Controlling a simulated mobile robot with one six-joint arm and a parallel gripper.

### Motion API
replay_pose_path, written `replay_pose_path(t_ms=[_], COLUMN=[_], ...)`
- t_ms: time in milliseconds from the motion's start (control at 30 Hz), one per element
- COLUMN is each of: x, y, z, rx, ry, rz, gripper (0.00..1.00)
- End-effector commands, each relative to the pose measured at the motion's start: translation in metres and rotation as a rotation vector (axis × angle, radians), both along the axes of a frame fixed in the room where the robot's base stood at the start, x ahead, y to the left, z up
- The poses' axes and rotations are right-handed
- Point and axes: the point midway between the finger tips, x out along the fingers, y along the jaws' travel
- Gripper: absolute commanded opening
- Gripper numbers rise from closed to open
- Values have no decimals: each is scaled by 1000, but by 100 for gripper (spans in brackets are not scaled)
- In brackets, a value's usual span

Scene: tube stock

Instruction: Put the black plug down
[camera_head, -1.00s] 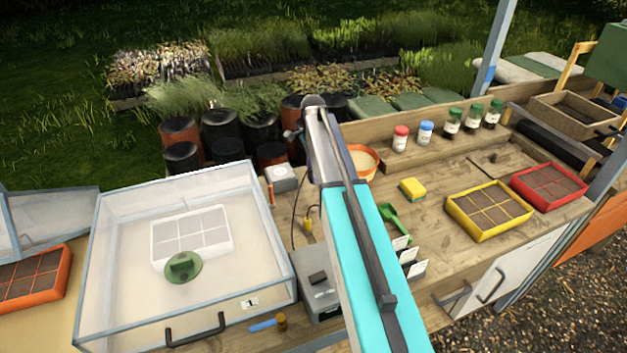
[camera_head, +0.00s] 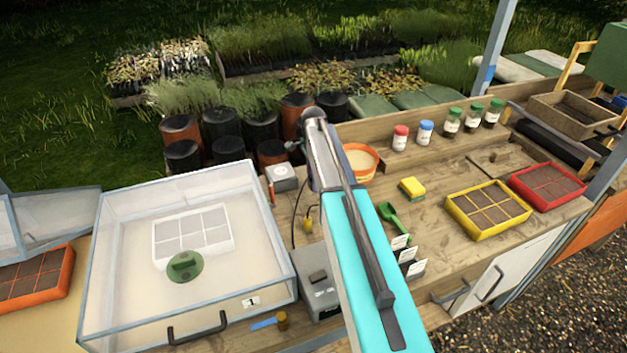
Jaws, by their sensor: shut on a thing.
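My arm, with a teal link and a grey forearm, reaches up the middle of the view over the bench. Its jaws are hidden behind the arm, so I cannot see what they hold. I cannot make out the black plug. A thin black cable (camera_head: 293,233) rises from the bench and passes behind my forearm. A small yellow piece (camera_head: 308,222) is beside the cable, close to the arm's left edge. A grey box (camera_head: 319,294) with a dark top piece stands left of my arm, beside the clear propagator case (camera_head: 130,300).
A white-topped device (camera_head: 281,177) stands behind the propagator. A sand bowl (camera_head: 362,161), a yellow sponge (camera_head: 412,187), a green scoop (camera_head: 393,217) and white labels (camera_head: 406,255) are right of the arm. Yellow (camera_head: 480,233) and red (camera_head: 540,205) trays stand farther right. Bare wood lies between.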

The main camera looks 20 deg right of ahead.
Motion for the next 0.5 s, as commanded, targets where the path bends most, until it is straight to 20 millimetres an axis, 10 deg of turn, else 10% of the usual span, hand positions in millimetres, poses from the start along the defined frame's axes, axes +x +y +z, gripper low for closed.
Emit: replay_pose_path(t_ms=[500], x=[0], y=[0], z=[-9], rx=[0], ry=[0], rz=[0], gripper=[0])
